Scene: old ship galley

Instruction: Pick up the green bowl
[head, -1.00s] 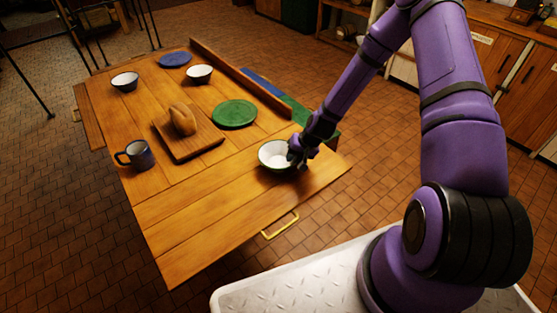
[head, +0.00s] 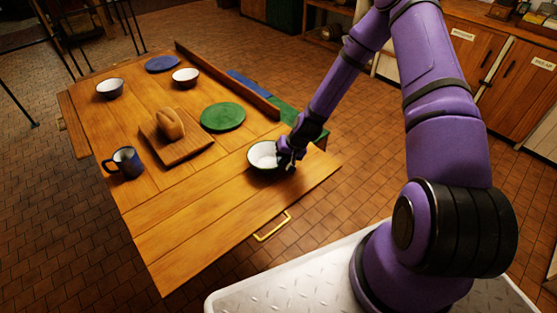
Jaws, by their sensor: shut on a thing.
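The bowl at my gripper (head: 284,158) is white inside with a thin dark rim. This bowl (head: 263,154) is at the right part of the wooden table, in front of the green plate (head: 223,117). Little of its outside shows, so its outer colour is hard to tell. My gripper is shut on the bowl's right side, at the rim. The fingertips are partly hidden by the hand. I cannot tell whether the bowl touches the table or is slightly above it.
The wooden table (head: 190,235) also holds a dark blue mug (head: 126,162), a bread loaf (head: 170,124) on a cutting board (head: 182,154), a blue plate (head: 163,64) and two more bowls, left (head: 109,88) and right (head: 185,77). The table's front is clear.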

